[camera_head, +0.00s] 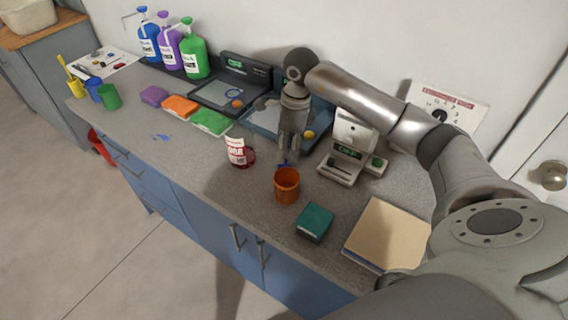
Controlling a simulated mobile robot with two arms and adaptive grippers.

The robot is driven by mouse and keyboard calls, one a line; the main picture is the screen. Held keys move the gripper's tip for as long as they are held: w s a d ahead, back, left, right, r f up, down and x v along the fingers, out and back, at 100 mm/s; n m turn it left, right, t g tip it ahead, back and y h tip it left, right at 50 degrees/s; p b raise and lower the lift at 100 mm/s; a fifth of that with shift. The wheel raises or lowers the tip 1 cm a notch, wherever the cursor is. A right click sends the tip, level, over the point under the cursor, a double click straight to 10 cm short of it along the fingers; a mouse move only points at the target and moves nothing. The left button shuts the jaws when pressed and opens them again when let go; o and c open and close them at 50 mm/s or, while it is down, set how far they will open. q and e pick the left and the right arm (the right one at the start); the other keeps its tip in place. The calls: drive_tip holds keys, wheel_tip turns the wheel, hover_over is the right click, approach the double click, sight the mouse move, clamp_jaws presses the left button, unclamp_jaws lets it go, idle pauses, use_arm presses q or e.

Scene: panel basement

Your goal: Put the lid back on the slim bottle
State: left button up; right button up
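I cannot make out for certain which thing is the slim bottle or where its lid is. A blue bottle (149,42), a purple bottle (170,48) and a green bottle (194,58) stand upright against the wall at the back left, each with a top on. My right gripper (287,157) points down over the counter, behind an orange cup (287,187). A red and white container (237,152) stands left of the gripper. My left gripper is out of view.
Trays (217,92), a white device (352,138) and coloured sponges (181,105) sit on the grey counter (190,165). A teal box (314,222) and a tan-topped stack (388,232) are near the front right. The front-left counter is mostly clear.

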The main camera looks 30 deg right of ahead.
sight(284, 165)
drive_tip(key=shift+f, duration=0.15)
drive_tip(key=shift+a+f+p, duration=0.1)
drive_tip(key=shift+f+p, duration=0.25)
drive_tip(key=f+p, duration=0.1)
drive_tip(key=f, duration=0.2)
drive_tip(key=shift+a+f, duration=0.2)
drive_tip(key=shift+f, duration=0.4)
drive_tip(key=c, duration=0.8)
